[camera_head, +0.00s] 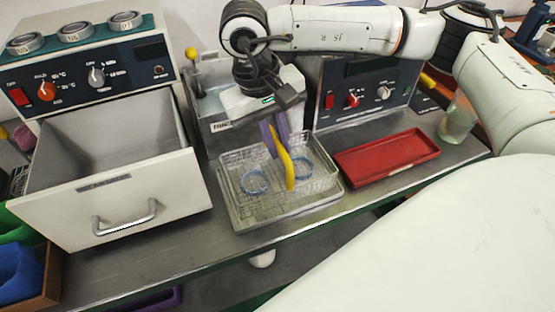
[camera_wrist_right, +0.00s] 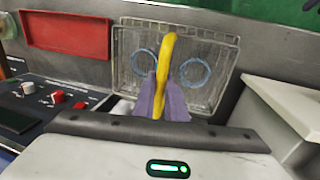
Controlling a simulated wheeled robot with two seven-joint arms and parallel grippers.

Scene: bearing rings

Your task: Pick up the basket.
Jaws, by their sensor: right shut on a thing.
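The wire basket (camera_head: 240,154) is a clear-grey mesh basket with a yellow handle (camera_head: 288,170), resting on or just over a metal tray on the bench; I cannot tell if there is a gap. Two blue rings lie in it, a left ring (camera_head: 254,182) and a right ring (camera_head: 301,167). My right gripper (camera_head: 275,143), with purple fingers, is shut on the yellow handle from above. In the right wrist view the handle (camera_wrist_right: 167,50) stands between the purple fingers (camera_wrist_right: 162,100), with the basket (camera_wrist_right: 126,67) beyond. My left gripper is not in view.
The metal tray (camera_head: 262,223) sits under the basket near the bench's front edge. An open drawer (camera_head: 120,205) stands to the left. A red tray (camera_head: 387,157) lies to the right. A grey tank (camera_head: 212,125) and a control panel (camera_head: 368,90) stand behind.

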